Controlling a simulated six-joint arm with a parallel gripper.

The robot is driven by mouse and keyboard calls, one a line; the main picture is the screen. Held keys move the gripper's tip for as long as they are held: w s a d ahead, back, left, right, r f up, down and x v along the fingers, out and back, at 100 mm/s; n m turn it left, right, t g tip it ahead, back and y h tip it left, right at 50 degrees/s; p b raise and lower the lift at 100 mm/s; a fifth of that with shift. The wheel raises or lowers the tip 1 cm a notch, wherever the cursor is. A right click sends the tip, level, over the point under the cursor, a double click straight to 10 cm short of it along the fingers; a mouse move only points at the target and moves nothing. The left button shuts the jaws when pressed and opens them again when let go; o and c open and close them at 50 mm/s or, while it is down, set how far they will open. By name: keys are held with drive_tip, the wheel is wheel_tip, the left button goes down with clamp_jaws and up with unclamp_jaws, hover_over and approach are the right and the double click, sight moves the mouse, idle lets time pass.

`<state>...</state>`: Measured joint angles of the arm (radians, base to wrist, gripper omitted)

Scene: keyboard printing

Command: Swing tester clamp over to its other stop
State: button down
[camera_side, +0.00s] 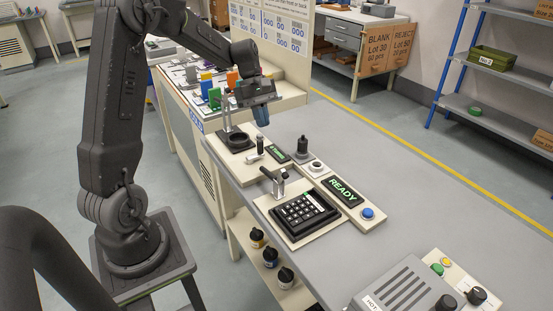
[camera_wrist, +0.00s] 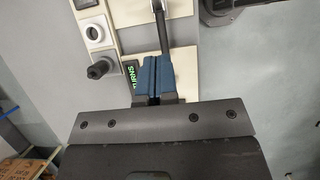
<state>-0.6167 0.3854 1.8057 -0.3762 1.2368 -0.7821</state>
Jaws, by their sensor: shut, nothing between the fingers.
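The tester clamp looks like the metal bracket with a dark handle (camera_side: 279,187) at the back left corner of the black keypad (camera_side: 300,213) in the side view. The keypad sits in a cream base. Which stop the clamp rests on I cannot tell. My gripper (camera_side: 262,115) has blue fingers, shut and empty.
An upright black handle (camera_side: 260,144) stands beside the dish. A small green display (camera_side: 278,153), a black knob (camera_side: 302,147), a white ring (camera_side: 316,167), a lit READY display (camera_side: 343,190) and a blue button (camera_side: 367,213) stand nearby.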

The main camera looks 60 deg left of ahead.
sight(283, 173)
drive_tip(key=x, duration=0.8)
drive_tip(key=shift+d+f, duration=0.2)
drive_tip(key=shift+f, duration=0.05)
drive_tip(key=shift+d+f, duration=0.15)
drive_tip(key=shift+d, duration=0.45)
drive_tip(key=shift+d+f, duration=0.15)
drive_tip(key=shift+d, duration=0.45)
drive_tip(key=shift+d+f, duration=0.15)
drive_tip(key=shift+d, duration=0.4)
